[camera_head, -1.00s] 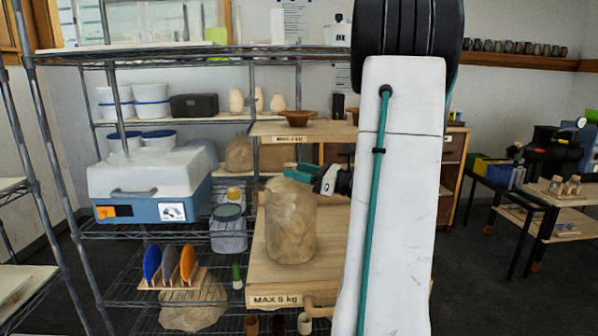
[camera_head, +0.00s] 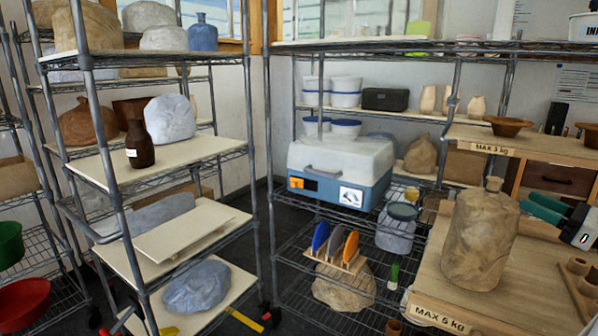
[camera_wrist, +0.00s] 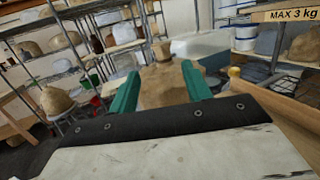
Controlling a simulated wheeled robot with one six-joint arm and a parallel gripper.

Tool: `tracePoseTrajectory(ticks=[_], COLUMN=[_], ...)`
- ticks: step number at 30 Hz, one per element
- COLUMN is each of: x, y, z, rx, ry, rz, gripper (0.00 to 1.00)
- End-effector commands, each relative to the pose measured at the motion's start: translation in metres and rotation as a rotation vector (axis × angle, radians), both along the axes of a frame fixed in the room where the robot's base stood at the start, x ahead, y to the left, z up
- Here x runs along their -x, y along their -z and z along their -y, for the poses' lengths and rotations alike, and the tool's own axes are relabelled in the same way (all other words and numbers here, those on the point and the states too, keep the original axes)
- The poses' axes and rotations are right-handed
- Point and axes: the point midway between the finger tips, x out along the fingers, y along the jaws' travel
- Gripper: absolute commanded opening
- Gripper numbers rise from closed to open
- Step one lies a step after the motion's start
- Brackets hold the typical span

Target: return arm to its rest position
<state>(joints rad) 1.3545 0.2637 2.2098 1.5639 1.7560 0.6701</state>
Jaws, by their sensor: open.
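My gripper (camera_head: 540,207) is at the right edge of the head view, with teal fingers and a white and black body partly cut off. Its fingers are open, and nothing shows held. A tan bottle-shaped jar (camera_head: 482,240) stands upright on a wooden board (camera_head: 420,270) marked "MAX 5 kg". In the wrist view the open gripper (camera_wrist: 160,88) points at the tan jar (camera_wrist: 163,82), which appears beyond the fingertips. The rest of my arm is out of the head view.
Wire shelves hold a dark brown bottle (camera_head: 139,145), grey wrapped lumps (camera_head: 196,287) and a blue-white box (camera_head: 340,168). A higher wooden board (camera_head: 560,137) marked "MAX 3 kg" is behind the jar, with a brown bowl (camera_head: 508,126). Dark floor shows between the racks.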

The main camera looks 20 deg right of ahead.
Motion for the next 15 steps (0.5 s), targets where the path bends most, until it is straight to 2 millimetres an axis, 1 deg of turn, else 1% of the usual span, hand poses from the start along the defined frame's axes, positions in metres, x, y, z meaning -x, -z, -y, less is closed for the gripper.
tracePoseTrajectory(ticks=[2,5,6,8,9,10,11,12,14,15], x=[-0.010,-0.027,-0.034,-0.043,-0.047,-0.048,-0.048,-0.046,-0.039,-0.032], y=[-0.002,-0.006,-0.006,-0.006,-0.006,-0.005,-0.004,-0.002,0.003,0.006], z=[-0.018,-0.059,-0.080,-0.118,-0.145,-0.165,-0.186,-0.213,-0.250,-0.271], rx=[0.033,0.119,0.166,0.252,0.319,0.373,0.430,0.511,0.636,0.722], ry=[-0.048,-0.157,-0.215,-0.317,-0.392,-0.450,-0.513,-0.593,-0.716,-0.795], rz=[-0.018,-0.060,-0.079,-0.111,-0.130,-0.144,-0.155,-0.168,-0.179,-0.180], gripper=[0.49,0.49,0.49,0.49,0.49,0.49,0.49,0.49,0.49,0.49])
